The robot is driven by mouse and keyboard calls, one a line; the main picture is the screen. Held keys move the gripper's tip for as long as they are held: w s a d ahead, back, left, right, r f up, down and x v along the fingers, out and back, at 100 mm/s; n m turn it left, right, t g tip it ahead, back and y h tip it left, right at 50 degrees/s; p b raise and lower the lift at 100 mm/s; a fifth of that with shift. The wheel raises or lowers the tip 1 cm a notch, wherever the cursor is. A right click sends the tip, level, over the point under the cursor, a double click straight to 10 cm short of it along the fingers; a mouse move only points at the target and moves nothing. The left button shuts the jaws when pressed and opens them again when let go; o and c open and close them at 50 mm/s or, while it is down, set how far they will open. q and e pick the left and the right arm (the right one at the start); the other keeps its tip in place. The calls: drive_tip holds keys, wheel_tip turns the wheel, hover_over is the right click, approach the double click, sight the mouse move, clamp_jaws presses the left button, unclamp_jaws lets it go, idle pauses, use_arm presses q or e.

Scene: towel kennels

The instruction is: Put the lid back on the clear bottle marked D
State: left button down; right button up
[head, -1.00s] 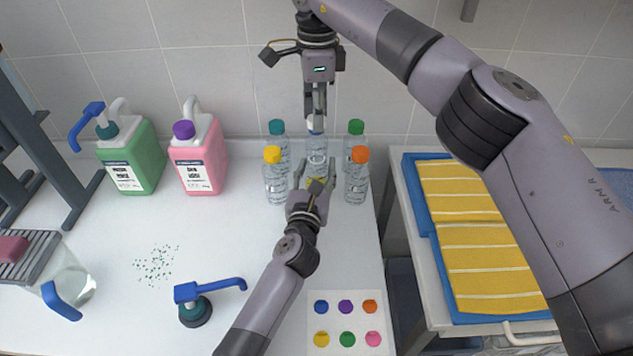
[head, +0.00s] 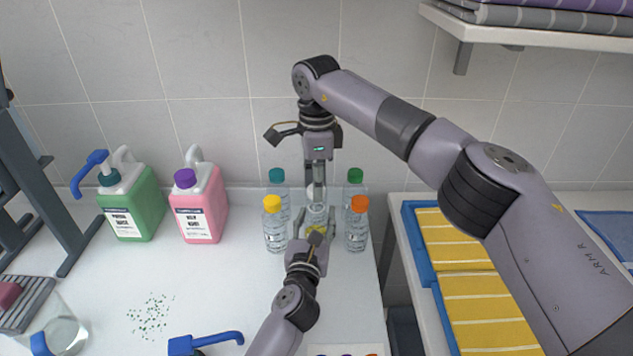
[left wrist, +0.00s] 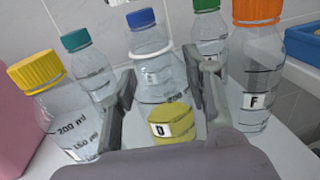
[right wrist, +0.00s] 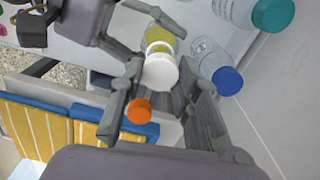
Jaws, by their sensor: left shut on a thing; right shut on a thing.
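The clear bottle marked D (left wrist: 172,124) has yellow contents low down and stands in the middle of the bottle group. My left gripper (head: 316,224) is shut on its body; its fingers (left wrist: 165,90) flank the bottle in the left wrist view. A white lid (right wrist: 160,71) sits between the fingertips of my right gripper (right wrist: 160,78), which is shut on it from above.
Close around are clear bottles with yellow (head: 272,204), teal (head: 276,175), green (head: 355,176), orange (head: 359,204) and blue (right wrist: 228,80) caps. Green (head: 134,211) and pink (head: 203,210) jugs stand left. Yellow towels lie in a blue tray (head: 424,240) at right.

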sight(316, 225)
drive_tip(key=shift+f, duration=0.85)
drive_tip(key=shift+f, duration=0.6)
